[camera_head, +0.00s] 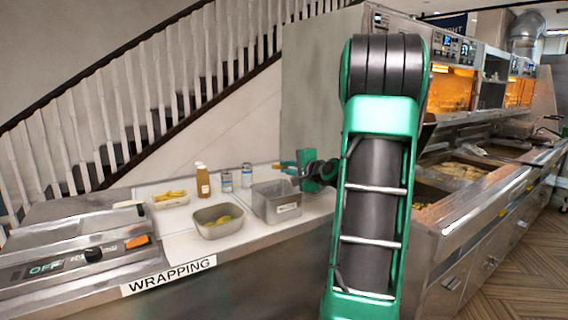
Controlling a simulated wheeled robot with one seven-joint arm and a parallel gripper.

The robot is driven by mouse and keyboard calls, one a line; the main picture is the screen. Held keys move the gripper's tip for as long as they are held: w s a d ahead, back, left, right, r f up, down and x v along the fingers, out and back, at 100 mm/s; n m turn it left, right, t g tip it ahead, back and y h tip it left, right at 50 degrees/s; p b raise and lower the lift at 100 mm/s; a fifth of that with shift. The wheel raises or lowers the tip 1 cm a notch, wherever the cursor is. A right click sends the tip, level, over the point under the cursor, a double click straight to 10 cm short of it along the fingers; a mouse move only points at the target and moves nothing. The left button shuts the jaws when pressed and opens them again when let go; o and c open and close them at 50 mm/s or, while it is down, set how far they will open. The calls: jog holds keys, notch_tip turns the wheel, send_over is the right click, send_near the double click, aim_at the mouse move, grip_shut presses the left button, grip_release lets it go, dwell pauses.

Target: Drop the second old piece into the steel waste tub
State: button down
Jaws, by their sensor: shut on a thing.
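My gripper (287,168) is at the end of my green and black arm, over the back right part of a deep steel tub (268,208). The tub has a small label on its front that is too small to read. The gripper points left and is shut on a small orange-brown piece (288,163), held above the tub's rim. The tub's inside is mostly hidden from this angle. A second, shallower steel tub (207,231) to the left holds yellow pieces (221,220).
A white tray (172,202) with yellow pieces, a brown sauce bottle (203,182) and two small cans (227,182) stand behind on the counter. The wrapping machine (75,255) is at left. Fryers (460,172) run along the right, beyond my arm.

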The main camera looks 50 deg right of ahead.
jog(key=shift+f, duration=1.2)
jog(key=shift+s, duration=0.1)
jog(key=c, duration=1.7)
grip_release()
jog(key=v, duration=1)
jog(key=shift+s+a, duration=0.15)
jog(key=shift+s, duration=0.15)
jog(key=shift+a, duration=0.1)
